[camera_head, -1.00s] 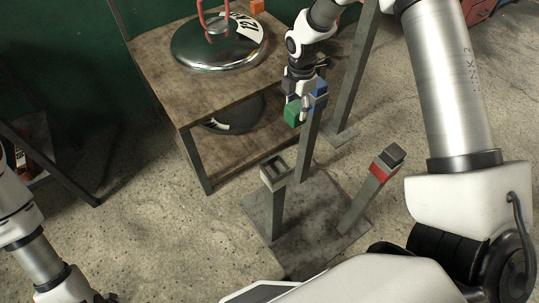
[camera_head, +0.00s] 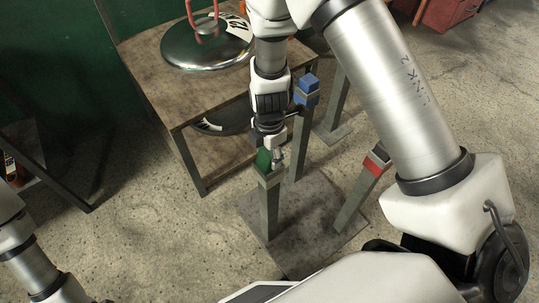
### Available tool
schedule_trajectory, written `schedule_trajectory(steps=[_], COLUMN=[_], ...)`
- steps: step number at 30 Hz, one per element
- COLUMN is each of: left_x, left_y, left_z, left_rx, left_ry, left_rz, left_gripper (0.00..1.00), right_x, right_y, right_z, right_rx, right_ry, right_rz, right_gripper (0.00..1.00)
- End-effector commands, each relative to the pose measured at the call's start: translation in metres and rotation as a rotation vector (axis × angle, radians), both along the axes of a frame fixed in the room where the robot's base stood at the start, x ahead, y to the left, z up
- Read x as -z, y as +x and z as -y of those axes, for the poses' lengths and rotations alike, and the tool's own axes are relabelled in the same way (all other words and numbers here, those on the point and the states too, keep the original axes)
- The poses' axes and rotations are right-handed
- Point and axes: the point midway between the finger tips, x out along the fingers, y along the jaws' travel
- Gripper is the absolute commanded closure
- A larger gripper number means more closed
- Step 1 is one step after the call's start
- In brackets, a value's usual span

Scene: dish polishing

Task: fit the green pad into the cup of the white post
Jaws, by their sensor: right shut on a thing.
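The green pad (camera_head: 263,159) is held between the fingers of my right gripper (camera_head: 270,151), which points down. The pad is at the mouth of the pale cup (camera_head: 268,178) on top of the front post (camera_head: 269,213). The pad's lower part meets the cup's edge in the picture; I cannot tell how deep it sits. The gripper hides part of the pad and the cup's back. My left arm shows at the bottom left, with its gripper out of view.
A post with a blue pad (camera_head: 307,87) stands just behind and right, close to my right gripper. A leaning post with a red cup (camera_head: 376,163) and dark pad stands to the right. A wooden table (camera_head: 165,91) with a shiny lid (camera_head: 207,42) stands behind left.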

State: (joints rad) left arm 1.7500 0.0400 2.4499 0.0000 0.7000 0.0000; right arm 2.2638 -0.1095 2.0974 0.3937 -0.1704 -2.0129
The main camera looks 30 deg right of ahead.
Motion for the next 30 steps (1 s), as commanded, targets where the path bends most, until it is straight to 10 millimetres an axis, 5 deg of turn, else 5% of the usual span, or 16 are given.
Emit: schedule_trajectory(steps=[5,6,8,20,30], left_x=[0.002,0.002,0.002,-0.001,-0.014], left_y=[0.0,0.0,0.0,0.0,0.0], left_z=[0.0,0.0,0.0,0.0,0.0], left_rx=[0.0,0.0,0.0,0.0,0.0], left_ry=[0.0,0.0,0.0,0.0,0.0], left_rz=[0.0,0.0,0.0,0.0,0.0], left_gripper=[0.19,0.19,0.19,0.19,0.19], right_x=[0.008,0.008,0.008,-0.005,-0.086], right_y=[-0.004,-0.005,-0.005,-0.002,-0.001], right_z=[0.0,0.0,0.0,0.0,0.0], right_rx=[-0.001,-0.001,-0.001,0.0,-0.001], right_ry=[0.0,0.0,0.0,0.0,0.001], right_rz=[-0.014,-0.015,-0.015,-0.006,-0.003], right_gripper=[1.0,0.38,0.23,0.23,0.23])
